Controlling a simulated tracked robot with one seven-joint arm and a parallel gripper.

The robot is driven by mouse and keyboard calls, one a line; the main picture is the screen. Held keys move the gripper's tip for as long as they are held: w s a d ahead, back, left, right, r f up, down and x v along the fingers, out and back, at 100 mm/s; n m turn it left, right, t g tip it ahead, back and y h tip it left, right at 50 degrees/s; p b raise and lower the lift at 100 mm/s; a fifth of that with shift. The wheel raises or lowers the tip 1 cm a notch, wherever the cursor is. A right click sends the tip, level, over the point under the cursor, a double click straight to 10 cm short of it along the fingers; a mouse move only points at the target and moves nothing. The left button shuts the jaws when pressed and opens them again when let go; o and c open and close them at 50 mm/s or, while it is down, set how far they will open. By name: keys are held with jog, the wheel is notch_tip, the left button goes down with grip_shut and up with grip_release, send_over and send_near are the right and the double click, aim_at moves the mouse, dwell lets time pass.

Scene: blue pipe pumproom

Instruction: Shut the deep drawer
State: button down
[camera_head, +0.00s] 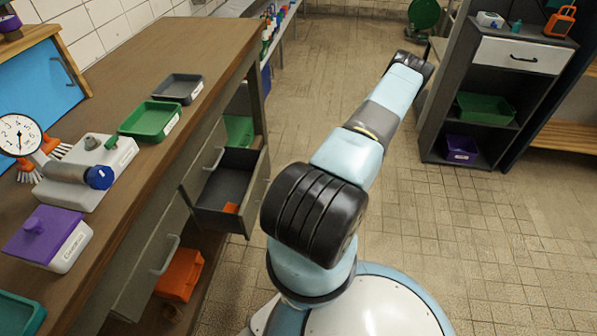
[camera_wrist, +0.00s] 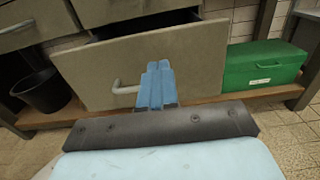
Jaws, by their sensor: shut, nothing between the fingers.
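In the wrist view a tall beige drawer front (camera_wrist: 200,60) with a pale handle (camera_wrist: 125,87) faces me. A dark gap shows above its top edge, so it stands open. My gripper (camera_wrist: 157,66) is shut and empty, its blue fingers in front of this drawer face, right of the handle. I cannot tell whether the fingertips touch it. In the head view the gripper is hidden at the far end of my arm. An open grey drawer (camera_head: 225,185) juts from the left workbench; I cannot match it with the wrist view's drawer.
In the wrist view a green box (camera_wrist: 262,65) stands right of the drawer and a black bucket (camera_wrist: 45,90) left. In the head view the long workbench (camera_head: 150,75) is at left and a dark shelf unit (camera_head: 440,125) at right.

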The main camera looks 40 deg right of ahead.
aim_at(261, 168)
jog(key=x, duration=1)
jog(key=shift+w, duration=0.1)
